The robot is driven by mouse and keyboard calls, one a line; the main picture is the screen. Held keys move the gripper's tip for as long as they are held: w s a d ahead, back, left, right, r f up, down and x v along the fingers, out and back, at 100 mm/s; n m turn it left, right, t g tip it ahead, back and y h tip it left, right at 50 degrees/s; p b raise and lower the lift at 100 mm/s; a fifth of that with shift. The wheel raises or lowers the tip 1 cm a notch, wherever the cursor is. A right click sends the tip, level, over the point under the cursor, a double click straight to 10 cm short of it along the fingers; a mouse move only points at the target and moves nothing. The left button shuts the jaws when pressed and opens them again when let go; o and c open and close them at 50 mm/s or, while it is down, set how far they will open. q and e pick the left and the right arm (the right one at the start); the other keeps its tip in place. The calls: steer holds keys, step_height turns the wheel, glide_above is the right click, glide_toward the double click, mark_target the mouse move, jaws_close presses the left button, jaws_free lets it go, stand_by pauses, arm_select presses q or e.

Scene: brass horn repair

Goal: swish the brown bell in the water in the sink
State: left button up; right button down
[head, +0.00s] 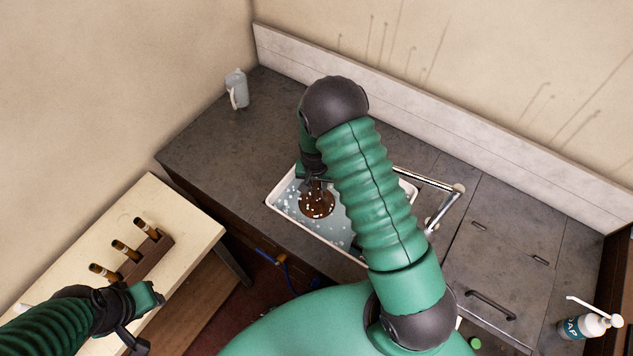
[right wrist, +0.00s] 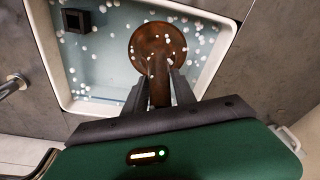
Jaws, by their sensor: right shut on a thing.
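The brown bell (head: 317,205) is in the sink (head: 275,207), amid bluish water (head: 340,234) with white suds. In the right wrist view its round brown end (right wrist: 157,42) lies in the water, with several white flecks over it. My right gripper (head: 316,184) is shut on the bell's narrow stem (right wrist: 160,88), and its two fingers show on either side of it in the right wrist view (right wrist: 161,75). How deep the bell sits is hard to tell. My left gripper (head: 135,318) is at the lower left, by the pale table, away from the sink; its jaw opening is unclear.
A chrome faucet (head: 441,187) stands at the sink's right side. A grey jug (head: 237,89) is on the dark counter (head: 205,145) at the back left. A soap bottle (head: 588,326) is at the lower right.

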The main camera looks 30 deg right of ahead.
step_height(320, 180, down, 18)
steer(key=b, duration=1.3)
steer(key=shift+s, duration=0.2)
steer(key=shift+s+d, duration=0.3)
steer(key=shift+s, duration=0.35)
steer(key=shift+s+d, duration=0.3)
steer(key=shift+s, duration=0.3)
steer(key=shift+w, duration=0.1)
steer(key=shift+w+a+b, duration=0.15)
steer(key=shift+w+a, duration=0.15)
steer(key=shift+w, duration=0.35)
steer(key=shift+w+a+b, duration=0.15)
steer(key=shift+w+a, duration=0.15)
steer(key=shift+w, duration=0.35)
steer(key=shift+s, duration=0.1)
steer(key=s, duration=0.1)
steer(key=s+d, duration=0.1)
steer(key=shift+s+d+p, duration=0.1)
steer(key=shift+s+p, duration=0.2)
